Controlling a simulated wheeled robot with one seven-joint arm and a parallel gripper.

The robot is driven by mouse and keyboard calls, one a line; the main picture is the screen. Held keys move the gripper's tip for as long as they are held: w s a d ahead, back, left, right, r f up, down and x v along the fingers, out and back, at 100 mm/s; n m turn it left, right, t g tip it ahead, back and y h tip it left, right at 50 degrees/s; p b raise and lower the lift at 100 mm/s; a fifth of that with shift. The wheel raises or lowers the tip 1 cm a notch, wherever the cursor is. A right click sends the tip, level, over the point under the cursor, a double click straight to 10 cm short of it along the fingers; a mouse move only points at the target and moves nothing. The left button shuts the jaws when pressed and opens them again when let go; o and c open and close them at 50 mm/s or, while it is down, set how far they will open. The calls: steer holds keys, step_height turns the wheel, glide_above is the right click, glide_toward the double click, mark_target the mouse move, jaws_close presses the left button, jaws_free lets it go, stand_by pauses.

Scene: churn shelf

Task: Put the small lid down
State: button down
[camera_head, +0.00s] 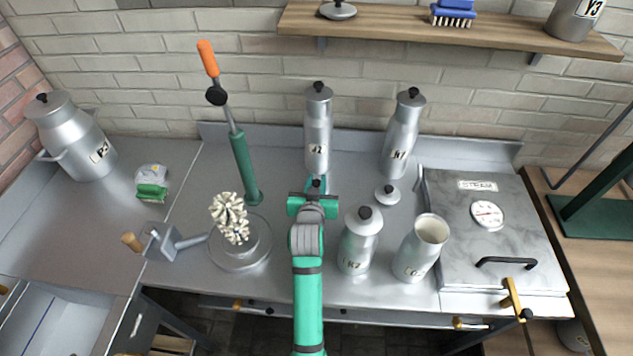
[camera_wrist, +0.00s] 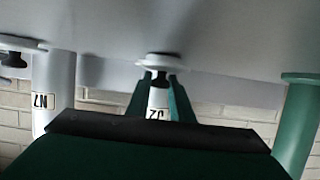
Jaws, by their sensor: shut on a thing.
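My gripper (camera_head: 314,187) is low over the middle of the steel counter, in front of the tall can labelled J2 (camera_head: 318,130). In the wrist view, which is upside down, my green fingers (camera_wrist: 160,88) are shut on the knob of a small pale lid (camera_wrist: 158,61). The lid looks level, with its disc close to the counter; I cannot tell whether it touches. In the head view my gripper hides most of it. Another small lid with a black knob (camera_head: 387,195) lies on the counter to the right; it also shows in the wrist view (camera_wrist: 18,43).
A lidded can (camera_head: 360,242) and an open can (camera_head: 420,249) stand at the front right. Can N7 (camera_head: 402,140) stands behind. A green pump (camera_head: 243,165) and a whisk-like part on a round base (camera_head: 240,257) stand left. Bare counter (camera_head: 281,160) lies left of J2.

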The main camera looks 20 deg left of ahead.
steer(key=shift+f, duration=0.1)
steer(key=c, duration=1.6)
jaws_free()
steer(key=shift+o, duration=0.2)
steer(key=shift+s+r, duration=0.15)
steer(key=shift+r, duration=0.05)
steer(key=v, duration=1.1)
steer(key=shift+s+d+r, duration=0.1)
steer(key=shift+s+d, duration=0.1)
steer(key=shift+s, duration=0.15)
